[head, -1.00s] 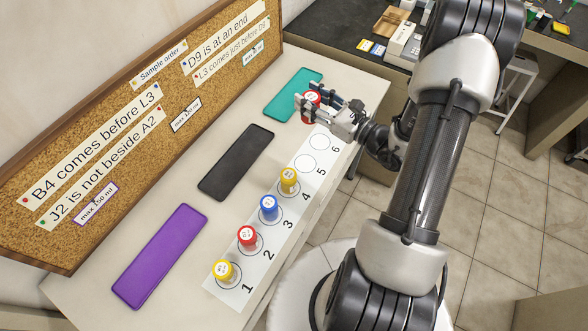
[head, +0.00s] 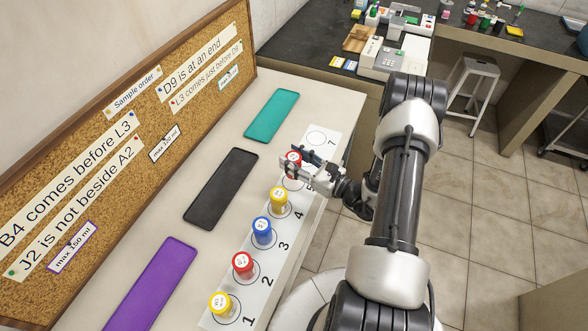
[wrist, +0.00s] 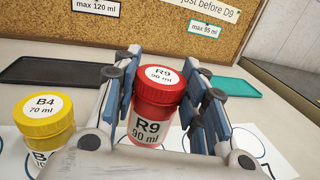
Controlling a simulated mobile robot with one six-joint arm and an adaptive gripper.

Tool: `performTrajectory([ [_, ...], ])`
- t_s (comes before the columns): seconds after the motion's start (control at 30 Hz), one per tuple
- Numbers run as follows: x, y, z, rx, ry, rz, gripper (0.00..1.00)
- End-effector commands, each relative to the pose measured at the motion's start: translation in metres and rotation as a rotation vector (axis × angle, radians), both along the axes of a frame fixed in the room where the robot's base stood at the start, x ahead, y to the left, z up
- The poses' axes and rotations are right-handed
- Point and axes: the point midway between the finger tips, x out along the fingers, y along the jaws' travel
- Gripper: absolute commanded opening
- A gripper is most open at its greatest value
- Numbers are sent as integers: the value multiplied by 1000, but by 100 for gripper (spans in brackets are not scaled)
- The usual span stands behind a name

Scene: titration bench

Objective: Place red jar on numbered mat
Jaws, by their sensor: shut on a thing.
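My gripper (head: 290,168) is shut on a red jar (head: 293,157), held upright over the far part of the numbered mat (head: 325,131). In the wrist view the red jar (wrist: 156,100) reads R9, 90 ml, and sits between the blue-lined fingers (wrist: 160,95). Its base is hidden, so I cannot tell whether it touches the mat. A yellow jar (head: 220,304) is at 1, a red jar (head: 242,264) at 2, a blue jar (head: 262,230) at 3 and a yellow jar (head: 278,198) at 4. The circle at 7 is empty.
The yellow jar B4, 70 ml (wrist: 45,125), stands close left of my gripper in the wrist view. Purple (head: 152,285), black (head: 221,188) and teal (head: 271,116) trays lie empty along the corkboard (head: 130,130). Bare tabletop separates them from the mat.

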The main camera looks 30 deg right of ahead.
Motion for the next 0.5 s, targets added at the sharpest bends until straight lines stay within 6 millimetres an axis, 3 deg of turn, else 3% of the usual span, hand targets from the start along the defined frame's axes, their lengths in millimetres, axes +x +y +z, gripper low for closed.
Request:
performTrajectory([
  [0.23, 0, 0, -37, 2, 2, 0, 13],
  [0.5, 0, 0, -40, 1, 0, 0, 13],
])
